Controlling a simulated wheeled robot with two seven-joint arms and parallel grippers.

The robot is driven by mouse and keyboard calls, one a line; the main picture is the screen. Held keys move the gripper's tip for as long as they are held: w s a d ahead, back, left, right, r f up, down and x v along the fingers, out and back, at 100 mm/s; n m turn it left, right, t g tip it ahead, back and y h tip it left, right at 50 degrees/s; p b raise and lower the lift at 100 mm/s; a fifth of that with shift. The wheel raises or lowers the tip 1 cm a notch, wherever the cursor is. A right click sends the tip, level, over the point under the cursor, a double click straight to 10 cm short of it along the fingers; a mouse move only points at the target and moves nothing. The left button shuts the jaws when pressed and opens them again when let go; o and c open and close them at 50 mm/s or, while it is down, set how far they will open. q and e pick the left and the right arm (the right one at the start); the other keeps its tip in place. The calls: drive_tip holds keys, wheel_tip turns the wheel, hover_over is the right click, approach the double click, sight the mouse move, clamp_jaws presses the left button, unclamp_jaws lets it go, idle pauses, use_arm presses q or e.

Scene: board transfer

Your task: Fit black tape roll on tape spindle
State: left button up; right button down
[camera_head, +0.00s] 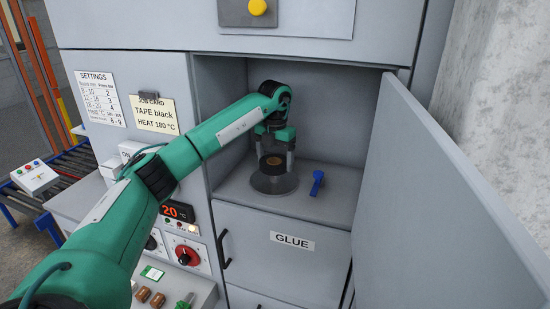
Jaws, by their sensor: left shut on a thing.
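My left arm reaches from the lower left into the open compartment. My left gripper (273,158) points down there, its fingers on either side of the black tape roll (272,161), shut on it. The roll has a brown core in its middle. It is directly above the grey round base of the tape spindle (274,184). I cannot tell whether the roll rests on the spindle or is held just above it. The spindle's post is hidden. My right gripper is not in view.
A blue handle-like item (317,183) stands on the compartment floor, right of the spindle. The open door (450,190) bounds the right side. A GLUE drawer (290,243) is below. A job card (155,115) reads TAPE black, HEAT 180 °C. A red knob (187,254) sits lower left.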

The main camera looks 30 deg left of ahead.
sight(275, 167)
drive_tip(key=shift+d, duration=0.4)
use_arm(q)
drive_tip(key=shift+f, duration=0.15)
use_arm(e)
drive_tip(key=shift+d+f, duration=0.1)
use_arm(q)
drive_tip(key=shift+f+b, duration=0.25)
drive_tip(key=shift+b, duration=0.05)
drive_tip(key=shift+f, duration=0.5)
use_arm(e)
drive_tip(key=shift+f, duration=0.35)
use_arm(q)
drive_tip(key=shift+f+b, duration=0.55)
drive_tip(key=shift+f, duration=0.55)
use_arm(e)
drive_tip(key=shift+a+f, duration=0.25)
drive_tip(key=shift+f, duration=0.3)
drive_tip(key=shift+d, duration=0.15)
use_arm(q)
drive_tip(key=o, duration=1)
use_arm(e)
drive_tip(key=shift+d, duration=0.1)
